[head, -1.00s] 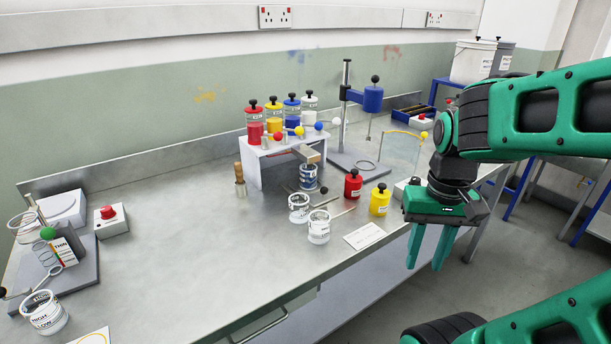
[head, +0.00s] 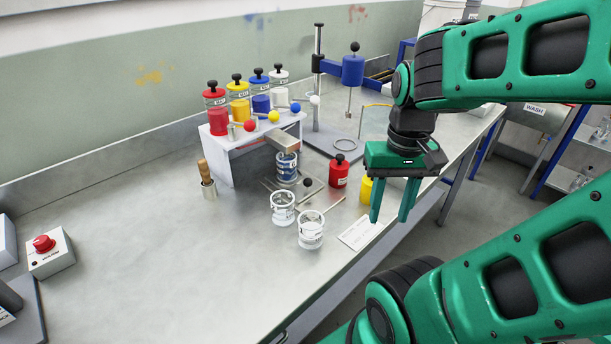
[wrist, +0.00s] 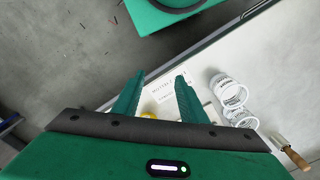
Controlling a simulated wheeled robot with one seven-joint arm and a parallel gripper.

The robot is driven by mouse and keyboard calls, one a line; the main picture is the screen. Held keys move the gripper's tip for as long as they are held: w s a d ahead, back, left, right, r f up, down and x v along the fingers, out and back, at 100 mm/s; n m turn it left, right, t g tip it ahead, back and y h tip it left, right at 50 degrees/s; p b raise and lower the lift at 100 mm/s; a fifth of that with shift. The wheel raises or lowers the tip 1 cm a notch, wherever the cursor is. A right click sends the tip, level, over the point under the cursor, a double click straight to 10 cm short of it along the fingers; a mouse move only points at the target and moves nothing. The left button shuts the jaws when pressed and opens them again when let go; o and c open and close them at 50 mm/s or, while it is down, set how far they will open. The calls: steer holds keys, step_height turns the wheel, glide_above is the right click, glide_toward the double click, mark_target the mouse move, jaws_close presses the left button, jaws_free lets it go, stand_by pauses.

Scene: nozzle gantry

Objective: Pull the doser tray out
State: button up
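The doser is a white stand (head: 220,150) with red, yellow, blue and white bottles and ball-ended levers along its top. A grey metal block (head: 284,141) juts from the stand's front right; I cannot tell whether this is the doser tray. A blue-filled jar (head: 287,168) stands beneath it. My gripper (head: 390,216) is open and empty, pointing down, to the right of the doser and apart from it. In the wrist view my gripper (wrist: 160,76) has its two fingers spread, with a white card beyond them.
Two clear labelled cups (head: 311,236), a red bottle (head: 339,174) and a partly hidden yellow bottle (head: 366,189) stand before the doser. A white card (head: 360,233) lies near the bench edge. A blue-headed stirrer stand (head: 353,70) is behind. The bench's left side is mostly clear.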

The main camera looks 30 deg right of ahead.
steer(key=w+r+n, duration=0.2)
steer(key=w+r, duration=0.2)
steer(key=w, duration=0.6)
steer(key=n+y, duration=0.2)
steer(key=n, duration=0.2)
glide_above(309, 176)
steer(key=s+a, duration=0.2)
steer(key=s, duration=0.3)
steer(key=f, duration=0.6)
steer(key=a+f, duration=0.1)
steer(key=f, duration=0.2)
steer(key=shift+w+a+f, duration=0.1)
steer(key=shift+w+f, duration=0.05)
steer(key=shift+f, duration=0.2)
jaws_close()
